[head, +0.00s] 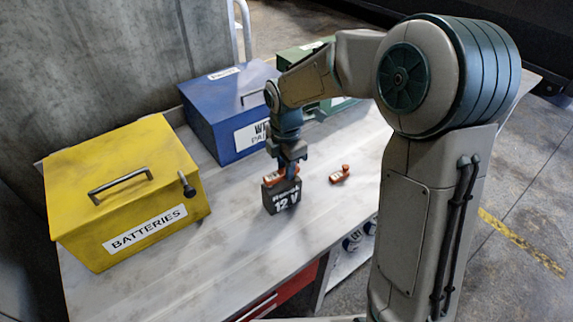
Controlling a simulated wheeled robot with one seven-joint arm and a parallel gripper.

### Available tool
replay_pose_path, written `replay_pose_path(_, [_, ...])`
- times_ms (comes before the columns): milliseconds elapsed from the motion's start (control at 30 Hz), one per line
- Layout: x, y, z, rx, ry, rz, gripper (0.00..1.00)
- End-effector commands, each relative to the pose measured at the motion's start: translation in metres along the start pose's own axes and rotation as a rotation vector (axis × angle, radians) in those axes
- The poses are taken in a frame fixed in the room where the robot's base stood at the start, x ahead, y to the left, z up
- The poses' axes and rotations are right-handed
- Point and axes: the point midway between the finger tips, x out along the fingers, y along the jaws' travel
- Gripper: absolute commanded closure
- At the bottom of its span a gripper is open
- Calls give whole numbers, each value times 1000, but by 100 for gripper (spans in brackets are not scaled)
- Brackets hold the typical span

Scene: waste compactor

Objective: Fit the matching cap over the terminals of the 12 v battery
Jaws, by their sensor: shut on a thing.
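The 12 V battery (282,199) is a small dark block with white "12 V" lettering, standing upright on the bench. An orange cap (272,180) is at the top of the battery. My gripper (289,172) points down from above and is shut on this cap. I cannot tell whether the cap is fully seated or just above the terminals, as the fingers and cap hide them. A second orange cap (340,175), with a pale label, lies loose on the bench to the right of the battery.
A yellow box labelled BATTERIES (130,185) stands at the left. A blue box (225,112) is behind the battery, and a green box (300,58) is farther back, partly behind my arm. The bench (225,245) is clear in front of the battery.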

Motion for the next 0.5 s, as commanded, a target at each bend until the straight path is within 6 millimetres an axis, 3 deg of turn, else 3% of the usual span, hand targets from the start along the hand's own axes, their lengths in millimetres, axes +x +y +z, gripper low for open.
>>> replay_pose_path(500, [5,0,0,0,0,0,99])
